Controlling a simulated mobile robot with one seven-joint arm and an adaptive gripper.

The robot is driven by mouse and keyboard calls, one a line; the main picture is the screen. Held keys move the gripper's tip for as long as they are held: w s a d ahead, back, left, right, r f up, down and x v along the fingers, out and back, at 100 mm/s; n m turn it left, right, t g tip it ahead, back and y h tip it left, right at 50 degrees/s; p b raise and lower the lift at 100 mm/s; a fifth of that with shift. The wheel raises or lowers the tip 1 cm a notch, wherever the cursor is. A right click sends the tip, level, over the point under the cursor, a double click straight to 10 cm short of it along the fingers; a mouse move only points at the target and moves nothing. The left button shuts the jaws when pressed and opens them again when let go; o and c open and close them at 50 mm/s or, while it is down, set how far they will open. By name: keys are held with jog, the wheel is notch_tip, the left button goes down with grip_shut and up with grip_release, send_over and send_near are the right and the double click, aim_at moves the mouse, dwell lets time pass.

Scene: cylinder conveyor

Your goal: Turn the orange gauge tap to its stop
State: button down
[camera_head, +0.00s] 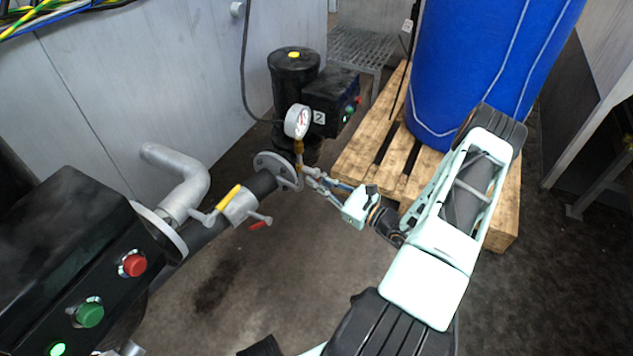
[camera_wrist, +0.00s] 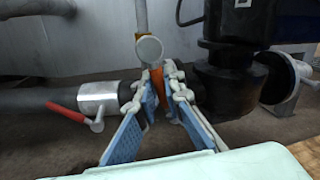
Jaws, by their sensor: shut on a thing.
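The orange gauge tap (camera_head: 299,148) sits just under a round white dial gauge (camera_head: 297,121) on the pipe flange. In the wrist view the orange tap (camera_wrist: 157,80) stands upright between my two blue-padded fingers, below a round grey cap (camera_wrist: 149,48). My gripper (camera_head: 308,172) reaches in from the right and is shut on the tap. In the wrist view my gripper (camera_wrist: 160,95) hides part of the tap's sides and lower end. The tap's stop cannot be made out.
A valve with a yellow handle (camera_head: 229,198) and a red handle (camera_head: 260,224) lies left of the tap. A black pump (camera_head: 293,75) stands behind. A blue drum (camera_head: 480,70) stands on a wooden pallet (camera_head: 365,150) at right. The floor in front is clear.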

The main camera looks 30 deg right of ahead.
jog(key=shift+w+d+r+n+y, duration=0.4)
jog(key=shift+r+n+y, duration=0.25)
jog(key=shift+n, duration=2.3)
jog(key=shift+w+d+r+n+y, duration=0.25)
jog(key=shift+d+r+n+y, duration=0.4)
jog(key=shift+n, duration=2.25)
jog(key=shift+w+d+r+n+y, duration=0.35)
jog(key=shift+r+n+y, duration=0.35)
jog(key=shift+n, duration=2.25)
jog(key=c, duration=2)
grip_release()
jog(key=v, duration=1.2)
jog(key=shift+r, duration=0.2)
